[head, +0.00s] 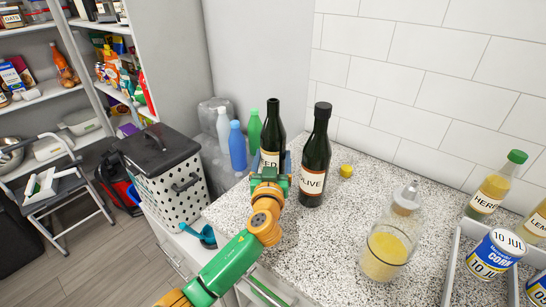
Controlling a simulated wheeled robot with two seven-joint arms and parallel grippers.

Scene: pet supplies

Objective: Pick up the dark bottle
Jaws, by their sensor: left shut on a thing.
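A dark bottle (272,128) with an open neck and a pale label, partly hidden and ending in "ED", stands upright near the left edge of the counter. My left gripper (271,163) is shut on its lower body, with fingers at both sides. The gripper hides the bottle's base, so I cannot tell whether it touches the counter. A second dark bottle (316,150), capped and labelled "OLIVE", stands close beside it on the right. My right gripper is not in view.
On the speckled counter (320,240), a yellow cap (346,171) and a glass jar (386,250) stand to the right. A white tray (452,262) with cans is at far right. Blue (237,146) and green (254,130) bottles stand left, behind. A dotted bin (168,190) is left of the counter.

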